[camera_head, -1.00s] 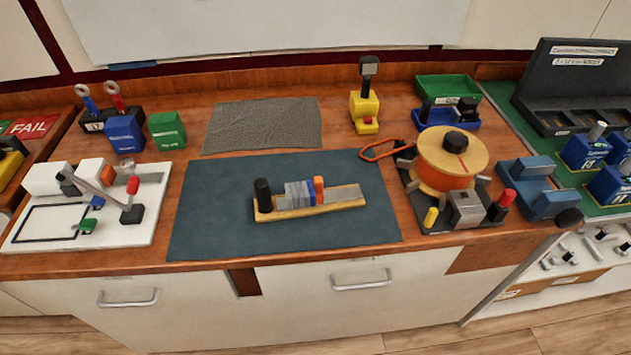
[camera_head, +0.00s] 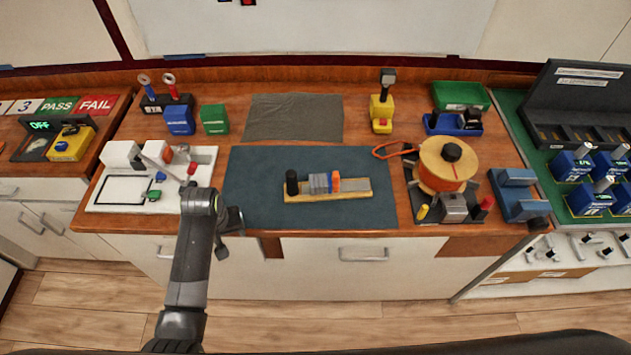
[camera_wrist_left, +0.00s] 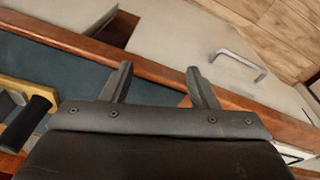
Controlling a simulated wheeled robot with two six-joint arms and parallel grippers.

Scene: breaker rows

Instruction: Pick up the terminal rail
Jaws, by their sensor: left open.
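The terminal rail (camera_head: 355,190) lies on the dark blue-grey mat (camera_head: 260,165) on the bench. It has a yellow wooden base, a black upright knob at its left end, grey blocks, and a blue and an orange piece. Part of its base and the black knob (camera_wrist_left: 32,120) show at the left edge of the left wrist view. My left gripper (camera_head: 232,222) is by the bench's front edge, left of the rail and apart from it. In the left wrist view its two fingers (camera_wrist_left: 162,85) stand apart with nothing between them. My right gripper is not in view.
A white fixture board (camera_head: 105,190) stands left of the mat. An orange spool (camera_head: 440,175) on a dark base stands to the right. A yellow device (camera_head: 381,110) and a grey sheet (camera_head: 290,115) are behind. The mat around the rail is clear.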

